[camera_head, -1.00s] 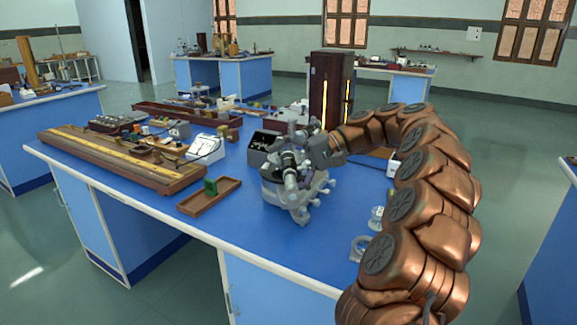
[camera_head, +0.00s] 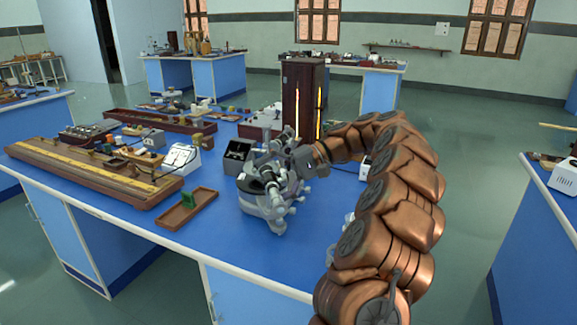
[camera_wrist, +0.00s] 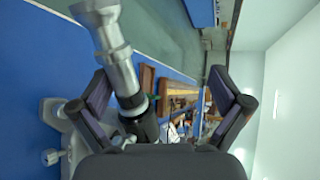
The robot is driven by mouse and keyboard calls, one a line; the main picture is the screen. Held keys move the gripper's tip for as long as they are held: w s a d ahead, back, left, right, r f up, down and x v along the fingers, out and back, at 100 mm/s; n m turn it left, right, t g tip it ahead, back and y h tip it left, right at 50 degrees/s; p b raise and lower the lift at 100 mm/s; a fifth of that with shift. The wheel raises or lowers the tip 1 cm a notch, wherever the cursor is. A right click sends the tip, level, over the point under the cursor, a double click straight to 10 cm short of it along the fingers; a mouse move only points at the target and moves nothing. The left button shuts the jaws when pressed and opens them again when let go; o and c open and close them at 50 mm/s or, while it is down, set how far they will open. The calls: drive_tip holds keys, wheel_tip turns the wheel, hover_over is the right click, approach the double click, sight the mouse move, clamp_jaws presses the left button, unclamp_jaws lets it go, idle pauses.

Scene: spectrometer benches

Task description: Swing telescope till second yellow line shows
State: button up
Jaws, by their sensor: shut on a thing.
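The grey metal spectrometer (camera_head: 268,200) stands on the blue bench top, with its round body and tubes partly behind my gripper. My gripper (camera_head: 297,160) is at its upper right side, shut on a part of it. In the wrist view, a silvery tube (camera_wrist: 118,65) with a black lower section, seemingly the telescope, lies between the fingers (camera_wrist: 165,105), close against the left one. The right finger stands well apart from the tube in that picture. The exact contact is hidden by the gripper body. No yellow line or eyepiece image shows in either view.
A dark lamp housing (camera_head: 303,90) with glowing yellow slits stands behind the spectrometer. A black box (camera_head: 237,157) stands close to its left. A wooden tray (camera_head: 186,211) with a green block and a long wooden bench (camera_head: 95,172) lie farther left. The front bench edge is near.

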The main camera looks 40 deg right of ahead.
drive_tip(key=shift+w+d+r+p, duration=0.1)
drive_tip(key=shift+d+r+p, duration=0.85)
drive_tip(key=shift+p, duration=0.65)
drive_tip(key=shift+s+r+p, duration=0.1)
drive_tip(key=shift+s+p, duration=0.1)
drive_tip(key=shift+p, duration=0.25)
drive_tip(key=c, duration=0.4)
drive_tip(key=shift+d+f+p, duration=0.25)
drive_tip(key=shift+p, duration=0.35)
drive_tip(key=shift+d+p, duration=0.2)
drive_tip(key=shift+p, duration=0.25)
drive_tip(key=shift+s+d+f+p, duration=0.15)
drive_tip(key=shift+d+p, duration=1.05)
drive_tip(key=shift+p, duration=1.85)
